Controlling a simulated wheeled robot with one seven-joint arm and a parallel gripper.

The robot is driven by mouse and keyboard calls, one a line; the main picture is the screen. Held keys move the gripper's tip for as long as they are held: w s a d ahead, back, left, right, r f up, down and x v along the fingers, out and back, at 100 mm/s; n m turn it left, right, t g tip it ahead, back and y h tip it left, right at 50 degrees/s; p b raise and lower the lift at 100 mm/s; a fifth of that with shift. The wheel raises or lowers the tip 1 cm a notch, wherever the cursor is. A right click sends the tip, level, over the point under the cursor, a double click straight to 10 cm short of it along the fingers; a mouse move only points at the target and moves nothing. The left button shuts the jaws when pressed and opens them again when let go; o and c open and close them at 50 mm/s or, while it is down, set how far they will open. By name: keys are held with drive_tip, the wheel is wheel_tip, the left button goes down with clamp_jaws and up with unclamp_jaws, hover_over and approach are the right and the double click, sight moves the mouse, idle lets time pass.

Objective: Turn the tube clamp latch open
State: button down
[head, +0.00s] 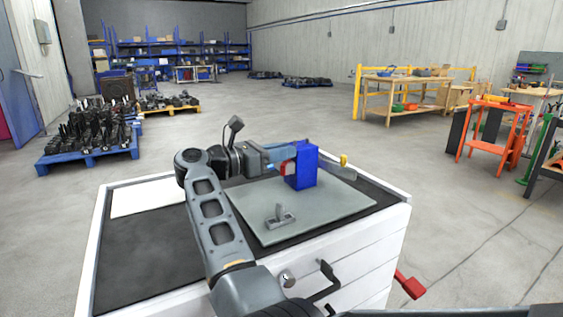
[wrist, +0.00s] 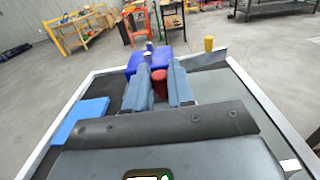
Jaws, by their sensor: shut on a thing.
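A blue block (head: 302,166) stands upright on a grey plate (head: 345,204) on top of the cabinet; it also shows in the wrist view (wrist: 148,58). A red cylindrical piece (wrist: 159,82) sits at the block's near face in the wrist view. I cannot tell for sure whether this red piece is the tube clamp latch. My gripper (head: 287,161) reaches in level from the left, at the block's left side. In the wrist view my gripper (wrist: 159,88) has one finger on each side of the red piece and is shut on it. The fingers hide part of the block.
A small grey fixture (head: 280,216) with an upright lever stands on the plate's front part. A yellow knob (head: 344,160) is right of the block. A white sheet (head: 150,198) lies at the cabinet's left. A red handle (head: 410,285) sticks out at the cabinet's right side.

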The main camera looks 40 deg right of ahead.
idle(0.3)
drive_tip(key=c, duration=1)
unclamp_jaws()
drive_tip(key=b+v, duration=0.1)
drive_tip(key=v, duration=0.6)
drive_tip(key=shift+w+a, duration=0.1)
drive_tip(key=shift+a, duration=0.3)
drive_tip(key=shift+c, duration=0.3)
